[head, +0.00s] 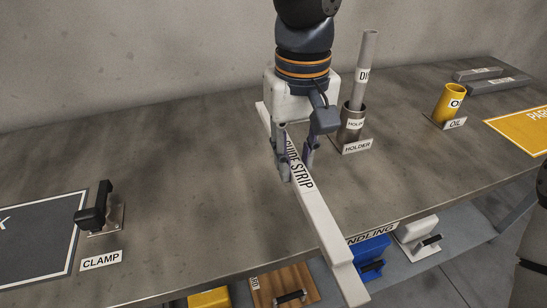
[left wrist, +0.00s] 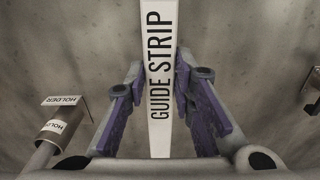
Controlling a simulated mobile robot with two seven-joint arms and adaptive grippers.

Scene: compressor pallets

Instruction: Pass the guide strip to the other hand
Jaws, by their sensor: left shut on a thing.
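The guide strip (head: 321,220) is a long pale bar with black lettering. In the head view it runs from the back middle of the table to beyond the front edge, where its near end overhangs. My left gripper (head: 297,172) points down over the table and is shut on the strip near its label. In the left wrist view the strip (left wrist: 159,60) passes between the two purple-padded fingers of the left gripper (left wrist: 160,115). Part of the strip's far half is hidden behind the gripper. My right gripper is not in view.
A metal holder (head: 352,123) with a tall rod stands just right of my left gripper. A yellow oil cup (head: 449,103) is farther right. A black clamp (head: 95,210) stands at left. Several items sit on a lower shelf, including a blue one (head: 369,257). The table's left middle is clear.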

